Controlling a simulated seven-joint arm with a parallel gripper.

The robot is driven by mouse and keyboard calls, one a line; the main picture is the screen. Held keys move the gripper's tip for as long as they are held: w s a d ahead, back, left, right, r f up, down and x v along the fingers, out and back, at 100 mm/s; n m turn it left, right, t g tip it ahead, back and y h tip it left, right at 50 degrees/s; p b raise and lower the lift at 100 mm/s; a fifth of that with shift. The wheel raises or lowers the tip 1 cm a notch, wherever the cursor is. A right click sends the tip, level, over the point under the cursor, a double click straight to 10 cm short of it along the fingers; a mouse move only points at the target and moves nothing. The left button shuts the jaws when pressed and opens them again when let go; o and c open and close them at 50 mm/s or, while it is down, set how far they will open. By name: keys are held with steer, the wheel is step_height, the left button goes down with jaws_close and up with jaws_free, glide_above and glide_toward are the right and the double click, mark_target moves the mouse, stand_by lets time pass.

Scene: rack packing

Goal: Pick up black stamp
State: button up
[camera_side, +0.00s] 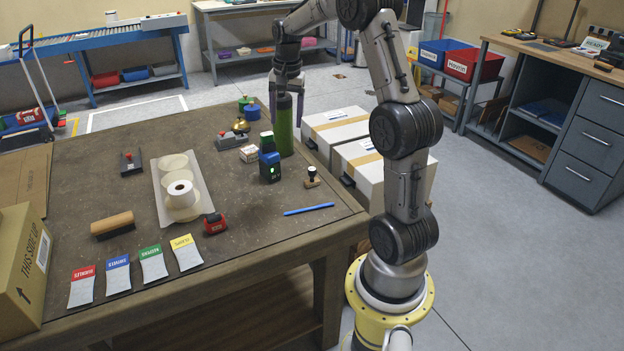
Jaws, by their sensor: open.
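A small stamp with a black knob and a pale wooden-looking base (312,178) stands upright near the table's right edge. A black block-like device with a green light (269,172) stands left of it, with a blue part at its top. I cannot tell for certain which of these is the black stamp. My gripper (286,104) is open at the far right of the table, over or around the top of a tall green bottle (284,134). Overlap hides whether it touches the bottle. It is apart from both dark objects.
White boxes (336,126) stand beyond the right edge.

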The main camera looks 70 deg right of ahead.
steer(key=s+d+f+m+g+y, duration=0.1)
steer(key=s+d+f+m, duration=0.1)
steer(key=s+d+f, duration=0.45)
glide_above(312, 169)
steer(key=f, duration=0.8)
steer(key=shift+s+f, duration=0.1)
steer(key=shift+s, duration=0.1)
steer(key=shift+w+f, duration=0.15)
steer(key=shift+f, duration=1.3)
steer(key=shift+w+f, duration=0.1)
steer(key=shift+f, duration=1.3)
steer(key=shift+c, duration=0.2)
jaws_close()
